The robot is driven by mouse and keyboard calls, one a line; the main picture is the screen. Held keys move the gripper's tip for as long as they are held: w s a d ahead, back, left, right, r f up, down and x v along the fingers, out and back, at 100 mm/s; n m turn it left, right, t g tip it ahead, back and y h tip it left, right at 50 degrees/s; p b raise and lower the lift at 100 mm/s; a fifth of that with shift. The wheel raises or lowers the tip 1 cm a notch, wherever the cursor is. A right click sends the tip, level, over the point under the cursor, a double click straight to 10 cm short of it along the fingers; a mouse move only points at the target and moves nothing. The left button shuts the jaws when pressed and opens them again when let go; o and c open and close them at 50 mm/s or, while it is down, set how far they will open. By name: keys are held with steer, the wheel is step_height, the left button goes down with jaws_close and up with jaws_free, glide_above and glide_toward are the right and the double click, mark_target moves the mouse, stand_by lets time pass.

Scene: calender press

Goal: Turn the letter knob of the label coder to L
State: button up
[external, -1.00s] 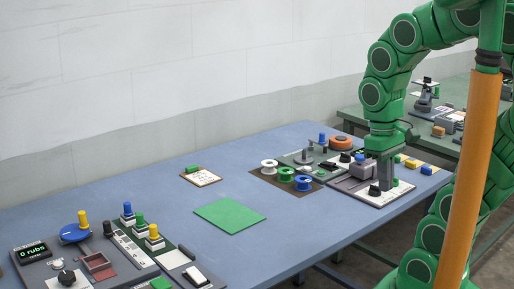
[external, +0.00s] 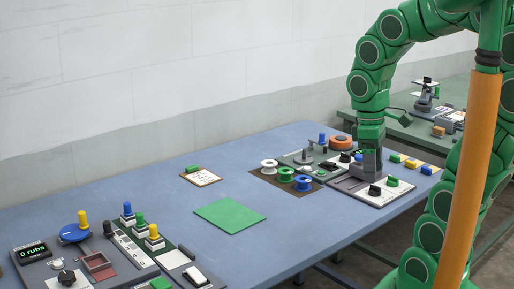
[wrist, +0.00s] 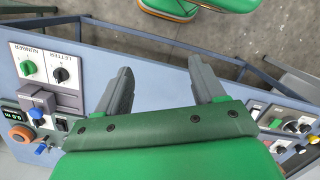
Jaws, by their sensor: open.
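The label coder (external: 372,199) is a pale panel at the right end of the blue bench. Its black letter knob (external: 375,190) stands beside a green number knob (external: 393,181). In the wrist view the letter knob (wrist: 61,75) lies left of both fingers, under the word LETTER, with the number knob (wrist: 28,68) further left. The letter it points to is too small to read. My gripper (wrist: 164,88) is open and empty, with its fingers wide apart. In the external view my gripper (external: 370,168) hangs behind the black knob, apart from it.
White, green and blue spools (external: 286,174) stand left of the coder. Yellow and blue blocks (external: 411,163) lie to its right. A green mat (external: 230,215) and another control station (external: 100,265) are further left. Bare bench lies around the mat.

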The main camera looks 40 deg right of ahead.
steer(key=w+d+f+n, duration=0.1)
steer(key=w+d+n, duration=0.3)
steer(key=w+d, duration=0.15)
steer(key=n+t, duration=0.2)
steer(key=n, duration=0.7)
glide_toward(375, 190)
steer(key=shift+w+d, duration=0.2)
steer(key=shift+w, duration=0.1)
steer(key=shift+d+f, duration=0.2)
steer(key=shift+f, duration=3.8)
steer(key=shift+c, duration=0.2)
steer(key=c, duration=1)
steer(key=shift+c, duration=0.2)
